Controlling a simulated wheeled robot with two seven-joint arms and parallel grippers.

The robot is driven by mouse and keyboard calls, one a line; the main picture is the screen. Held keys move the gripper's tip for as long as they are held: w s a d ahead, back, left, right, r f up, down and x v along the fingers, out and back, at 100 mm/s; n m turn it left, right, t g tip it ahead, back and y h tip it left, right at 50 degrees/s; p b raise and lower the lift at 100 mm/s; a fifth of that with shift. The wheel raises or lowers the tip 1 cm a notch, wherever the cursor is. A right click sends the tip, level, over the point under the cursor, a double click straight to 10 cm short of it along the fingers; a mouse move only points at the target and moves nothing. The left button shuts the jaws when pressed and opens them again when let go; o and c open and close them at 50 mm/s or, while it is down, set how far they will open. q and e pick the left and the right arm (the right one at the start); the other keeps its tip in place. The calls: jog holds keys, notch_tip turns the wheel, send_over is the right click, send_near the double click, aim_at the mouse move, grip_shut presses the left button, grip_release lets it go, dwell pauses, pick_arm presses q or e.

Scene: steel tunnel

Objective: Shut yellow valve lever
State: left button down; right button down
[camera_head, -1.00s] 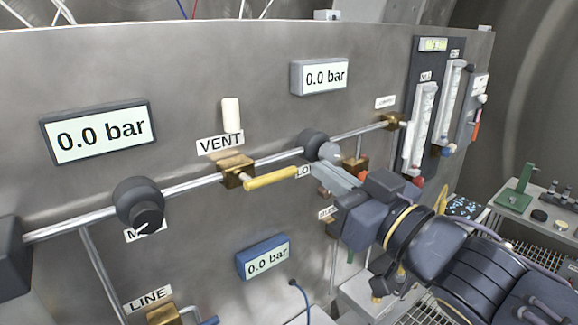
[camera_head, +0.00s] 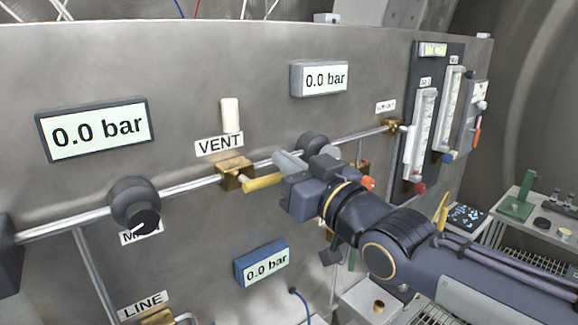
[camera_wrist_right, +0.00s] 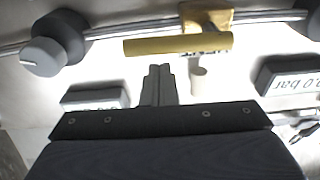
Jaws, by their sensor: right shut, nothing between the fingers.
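The yellow valve lever (camera_head: 262,182) juts to the right from a brass valve body (camera_head: 234,176) under the VENT label. Its right end is partly hidden behind my right gripper (camera_head: 283,163) in the head view. In the right wrist view the yellow lever (camera_wrist_right: 178,43) lies across the top, just beyond the closed fingertips (camera_wrist_right: 160,70). My right gripper is shut and empty, at the lever's free end; I cannot tell whether they touch. My left gripper is not in view.
A steel pipe (camera_head: 188,189) runs along the panel. A black knob (camera_head: 135,205) sits to the left, and another round knob (camera_head: 312,145) is behind my gripper. Displays reading 0.0 bar (camera_head: 97,130) are on the panel. Flow tubes (camera_head: 420,135) stand at the right.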

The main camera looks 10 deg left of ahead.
jog(key=shift+d+f, duration=0.1)
jog(key=shift+f, duration=0.45)
jog(key=shift+f+m+b, duration=0.2)
jog(key=shift+m+b, duration=0.2)
jog(key=shift+b, duration=0.1)
